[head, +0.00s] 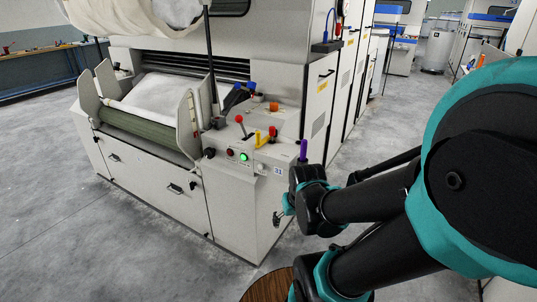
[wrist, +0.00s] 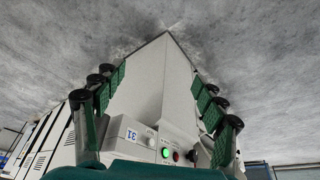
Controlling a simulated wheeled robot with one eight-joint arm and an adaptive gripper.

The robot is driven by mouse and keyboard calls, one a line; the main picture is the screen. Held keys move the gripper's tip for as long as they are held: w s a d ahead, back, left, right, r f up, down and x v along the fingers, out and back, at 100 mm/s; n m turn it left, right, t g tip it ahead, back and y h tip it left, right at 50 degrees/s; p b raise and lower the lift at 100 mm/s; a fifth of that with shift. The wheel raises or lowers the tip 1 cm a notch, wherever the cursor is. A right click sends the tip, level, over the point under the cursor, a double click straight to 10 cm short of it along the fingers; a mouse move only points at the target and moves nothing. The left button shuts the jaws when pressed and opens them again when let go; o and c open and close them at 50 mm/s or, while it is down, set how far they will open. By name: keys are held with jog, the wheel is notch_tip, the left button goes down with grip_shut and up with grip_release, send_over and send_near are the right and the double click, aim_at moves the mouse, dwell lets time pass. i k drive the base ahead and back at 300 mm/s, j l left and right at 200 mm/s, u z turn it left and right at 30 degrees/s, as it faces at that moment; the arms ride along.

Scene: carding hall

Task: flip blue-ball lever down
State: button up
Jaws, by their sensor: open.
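The control panel (head: 235,152) tops the front corner of the white machine. A dark lever with a blue end (head: 251,86) rises at the panel's back, leaning up and right; whether that end is a ball is too small to tell. A red-ball lever (head: 239,118) stands nearer the front. My gripper (head: 283,212) is beside the cabinet's right side, below panel height and apart from the blue-ended lever. In the wrist view my gripper (wrist: 157,86) is open, its green-padded fingers spread with nothing between them. The blue end cannot be made out there.
Yellow (head: 258,137) and red (head: 271,131) handles, an orange knob (head: 273,106) and a purple handle (head: 303,148) crowd the panel. A lit green button (head: 244,157) is on its front. A roller (head: 145,133) lies left. Grey floor is clear in front.

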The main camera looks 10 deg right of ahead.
aim_at(237, 85)
jog(key=i+l, duration=0.25)
jog(key=l, duration=0.2)
jog(key=i+l, duration=0.25)
jog(key=l, duration=0.15)
jog(key=i+l, duration=0.3)
jog(key=l, duration=0.15)
jog(key=i+l+u, duration=0.1)
jog(key=l, duration=0.2)
jog(key=i+l+u, duration=0.1)
jog(key=l, duration=0.25)
jog(key=i+l+u, duration=0.1)
jog(key=i+l, duration=0.15)
jog(key=i+l+u, duration=0.15)
jog(key=l, duration=0.3)
jog(key=i+l+u, duration=0.1)
jog(key=l, duration=0.3)
jog(key=u, duration=0.55)
